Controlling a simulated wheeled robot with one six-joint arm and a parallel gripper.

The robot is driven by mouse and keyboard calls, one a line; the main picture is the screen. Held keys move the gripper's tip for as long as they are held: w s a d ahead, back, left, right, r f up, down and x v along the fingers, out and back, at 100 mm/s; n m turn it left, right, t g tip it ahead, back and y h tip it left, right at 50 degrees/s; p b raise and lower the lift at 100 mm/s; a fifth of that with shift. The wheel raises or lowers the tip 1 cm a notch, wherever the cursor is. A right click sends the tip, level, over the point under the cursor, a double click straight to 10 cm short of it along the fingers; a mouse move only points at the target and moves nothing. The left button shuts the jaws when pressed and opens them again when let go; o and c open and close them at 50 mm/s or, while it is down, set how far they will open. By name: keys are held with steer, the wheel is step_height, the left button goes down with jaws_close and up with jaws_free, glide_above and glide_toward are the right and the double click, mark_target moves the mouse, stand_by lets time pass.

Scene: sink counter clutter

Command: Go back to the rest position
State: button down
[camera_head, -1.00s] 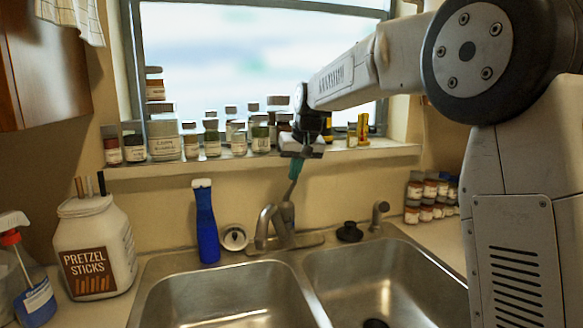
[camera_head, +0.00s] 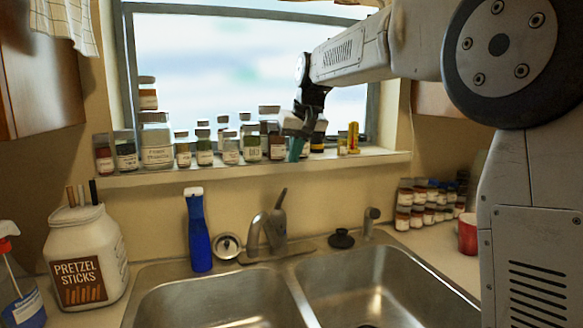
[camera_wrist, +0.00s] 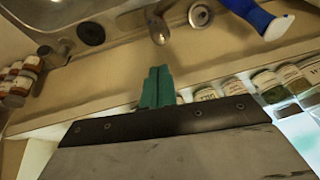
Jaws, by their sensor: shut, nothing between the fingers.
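My gripper (camera_head: 296,150) is in front of the windowsill in the head view, above the faucet, with its teal fingers pointing down. In the wrist view my gripper (camera_wrist: 158,86) has its two teal fingers pressed together with nothing between them. My arm reaches in from the right of the head view. Parts of the sill and jars behind my gripper are hidden.
Several jars (camera_head: 204,152) line the windowsill (camera_head: 230,168). Below are the faucet (camera_head: 270,232), a blue bottle (camera_head: 199,238), a double sink (camera_head: 215,305) and a pretzel jar (camera_head: 85,258). Stacked small jars (camera_head: 403,220) and a red cup (camera_head: 468,234) stand at right.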

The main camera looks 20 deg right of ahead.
steer(key=s+f+g, duration=0.1)
steer(key=s+f, duration=0.4)
steer(key=s, duration=0.9)
steer(key=s+d+f+g, duration=0.1)
steer(key=s+f, duration=0.5)
steer(key=s, duration=0.8)
steer(key=s+d+f+h, duration=0.1)
steer(key=s+f, duration=0.4)
steer(key=s, duration=1)
steer(key=shift+d+f+g, duration=0.2)
steer(key=shift+f+g, duration=0.05)
steer(key=shift+g, duration=0.15)
